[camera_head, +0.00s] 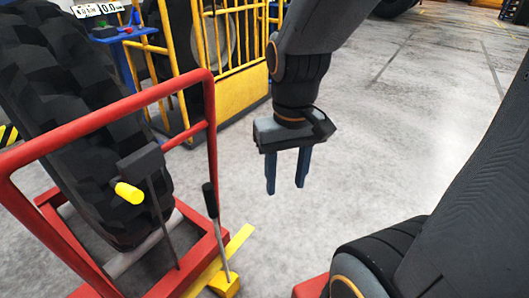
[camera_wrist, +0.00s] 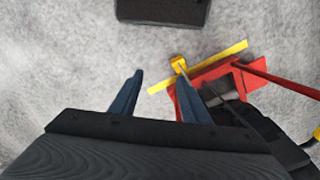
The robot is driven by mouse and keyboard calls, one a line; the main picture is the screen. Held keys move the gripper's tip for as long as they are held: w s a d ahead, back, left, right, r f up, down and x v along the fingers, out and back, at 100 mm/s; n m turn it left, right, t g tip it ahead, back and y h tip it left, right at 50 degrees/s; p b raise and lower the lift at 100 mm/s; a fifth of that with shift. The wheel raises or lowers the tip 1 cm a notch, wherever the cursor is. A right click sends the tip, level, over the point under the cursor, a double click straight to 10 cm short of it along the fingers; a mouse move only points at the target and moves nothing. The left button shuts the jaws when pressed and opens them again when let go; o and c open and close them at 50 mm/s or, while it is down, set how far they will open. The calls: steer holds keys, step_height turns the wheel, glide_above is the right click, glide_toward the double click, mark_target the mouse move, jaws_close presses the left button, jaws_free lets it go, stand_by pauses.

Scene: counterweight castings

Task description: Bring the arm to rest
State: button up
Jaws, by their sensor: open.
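My gripper (camera_head: 286,172) hangs pointing down over bare concrete floor in the head view. Its two blue fingers are apart, with nothing between them. In the wrist view my gripper (camera_wrist: 158,92) also shows open and empty, with grey floor below it. My arm reaches in from the right and bends down to the gripper at the middle of the head view.
A red frame (camera_head: 212,140) holding a big black tyre (camera_head: 75,120) stands left of my gripper. A lever with a black grip (camera_head: 209,200) rises from its yellow foot. A yellow railing (camera_head: 235,60) stands behind. The floor (camera_head: 430,100) at right is clear.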

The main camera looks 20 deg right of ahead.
steer(key=shift+n, duration=0.3)
steer(key=shift+s+a+r+p, duration=0.2)
steer(key=shift+r+p, duration=0.7)
steer(key=shift+p, duration=0.7)
steer(key=shift+s+a+r+p, duration=0.15)
steer(key=shift+r+p, duration=0.8)
steer(key=shift+p, duration=0.6)
steer(key=shift+s+a+r+p, duration=0.1)
steer(key=shift+s+r+p, duration=0.1)
steer(key=shift+r+p, duration=1.05)
steer(key=shift+f+p, duration=0.35)
steer(key=shift+f, duration=0.05)
